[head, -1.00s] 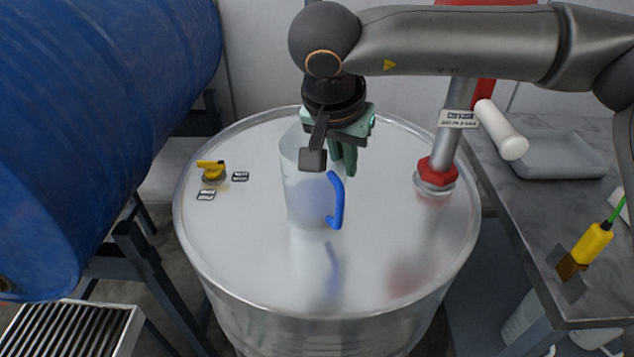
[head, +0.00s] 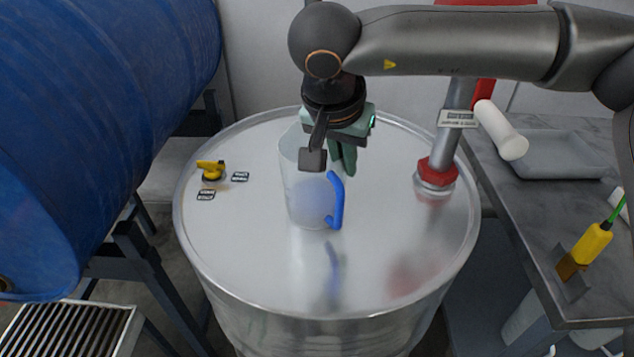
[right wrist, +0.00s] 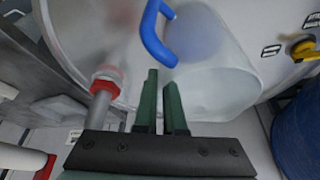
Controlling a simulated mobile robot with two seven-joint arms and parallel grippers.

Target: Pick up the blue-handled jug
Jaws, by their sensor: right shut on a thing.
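The jug (head: 302,200) is translucent white and stands upright on the metal drum lid, its blue handle (head: 338,205) towards the right. My right gripper (head: 343,168) reaches down from above at the jug's upper right side, just above the handle. Its green fingers are shut on the jug; the exact contact is partly hidden. In the right wrist view the fingers (right wrist: 162,88) lie by the jug's wall (right wrist: 218,80), with the blue handle (right wrist: 152,36) just beyond the tips. My left gripper is not in view.
The steel drum lid (head: 255,260) carries a yellow valve (head: 211,170) at left and a grey pipe with a red collar (head: 438,175) at right. A blue drum (head: 100,130) lies at left. A grey bench (head: 530,215) at right holds a tray (head: 560,155) and a yellow-handled tool (head: 590,245).

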